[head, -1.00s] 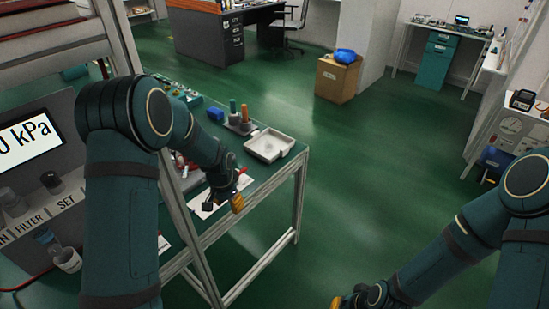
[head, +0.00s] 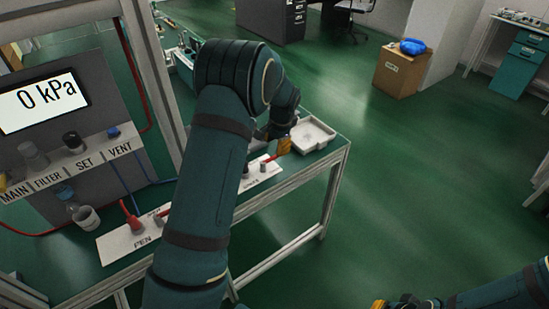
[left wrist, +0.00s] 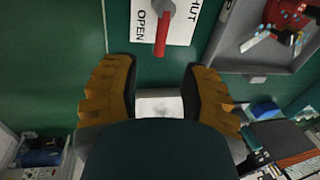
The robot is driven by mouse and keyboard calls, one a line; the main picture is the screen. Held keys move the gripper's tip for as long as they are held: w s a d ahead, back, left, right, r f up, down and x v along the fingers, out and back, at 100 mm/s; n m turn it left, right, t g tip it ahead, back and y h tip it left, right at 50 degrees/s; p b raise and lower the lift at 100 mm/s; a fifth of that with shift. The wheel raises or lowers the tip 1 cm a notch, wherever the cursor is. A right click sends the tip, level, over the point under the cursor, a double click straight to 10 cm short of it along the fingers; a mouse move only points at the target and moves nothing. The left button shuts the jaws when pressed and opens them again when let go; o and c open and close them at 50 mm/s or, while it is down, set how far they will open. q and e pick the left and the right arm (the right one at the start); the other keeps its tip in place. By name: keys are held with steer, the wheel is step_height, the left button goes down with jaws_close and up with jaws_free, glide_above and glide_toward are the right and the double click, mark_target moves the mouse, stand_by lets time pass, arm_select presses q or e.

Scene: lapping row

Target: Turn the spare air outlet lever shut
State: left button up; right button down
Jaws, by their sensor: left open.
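My left gripper (head: 283,146) is at the back part of the bench, beside a white plate (head: 258,176) with a red lever (head: 269,159). The left wrist view shows my left gripper (left wrist: 158,88) open and empty, fingers apart. Ahead of them is a red lever (left wrist: 162,32) on a white plate (left wrist: 181,32) marked OPEN and SHUT; they appear apart from it. Another red lever (head: 131,218) sits on a nearer white plate (head: 113,247), partly hidden by my left arm. My right gripper (head: 379,303) barely shows at the bottom edge.
A pale tray (head: 325,132) stands at the bench's far right corner, close to my left gripper. A panel with a 0 kPa display (head: 40,103) and a knob shelf (head: 75,165) stands at left. The floor right of the bench is clear.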

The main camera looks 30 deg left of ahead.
mark_target(274, 157)
arm_select(q)
steer(key=f, duration=0.4)
steer(key=a+f+b, duration=0.1)
steer(key=f, duration=0.1)
steer(key=shift+w+a+f, duration=0.1)
steer(key=shift+w+f, duration=0.15)
jaws_close()
